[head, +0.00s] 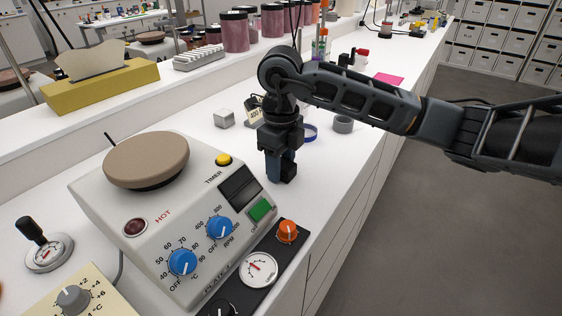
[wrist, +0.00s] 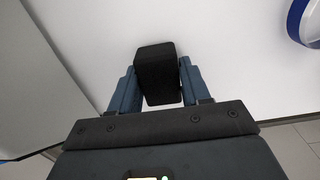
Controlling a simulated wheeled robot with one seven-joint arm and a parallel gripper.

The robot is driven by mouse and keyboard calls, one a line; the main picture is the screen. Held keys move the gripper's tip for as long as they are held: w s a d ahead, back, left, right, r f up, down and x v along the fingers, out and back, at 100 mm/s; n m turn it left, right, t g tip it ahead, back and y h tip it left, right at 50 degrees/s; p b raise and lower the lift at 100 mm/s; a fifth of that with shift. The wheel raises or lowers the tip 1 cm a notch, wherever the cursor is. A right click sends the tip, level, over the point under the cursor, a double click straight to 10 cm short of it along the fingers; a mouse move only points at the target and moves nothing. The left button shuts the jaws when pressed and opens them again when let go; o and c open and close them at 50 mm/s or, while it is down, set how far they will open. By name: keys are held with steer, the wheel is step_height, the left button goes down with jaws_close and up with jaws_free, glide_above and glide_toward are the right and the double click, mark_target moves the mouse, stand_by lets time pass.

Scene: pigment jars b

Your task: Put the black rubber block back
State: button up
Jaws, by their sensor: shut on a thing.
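The black rubber block (wrist: 157,72) is between the two blue fingers of my gripper (wrist: 157,84) in the wrist view. My gripper is shut on it. In the head view my gripper (head: 281,172) points down beside the right rear corner of the hot plate, over the white bench. The block shows there as a dark piece (head: 289,172) at the fingertips, partly hidden by them. I cannot tell whether its underside touches the bench.
The hot plate (head: 88,187) with its round tan top stands left of my gripper. A black panel with a gauge (head: 258,269) lies in front. Behind are a grey cube (head: 224,118), a blue ring (head: 310,132) and a grey ring (head: 343,124). The bench's right edge is close.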

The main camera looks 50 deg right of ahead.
steer(key=shift+f, duration=0.1)
steer(key=o, duration=1)
step_height(320, 180, up, 12)
steer(key=shift+r+b, duration=0.15)
steer(key=shift+b, duration=0.5)
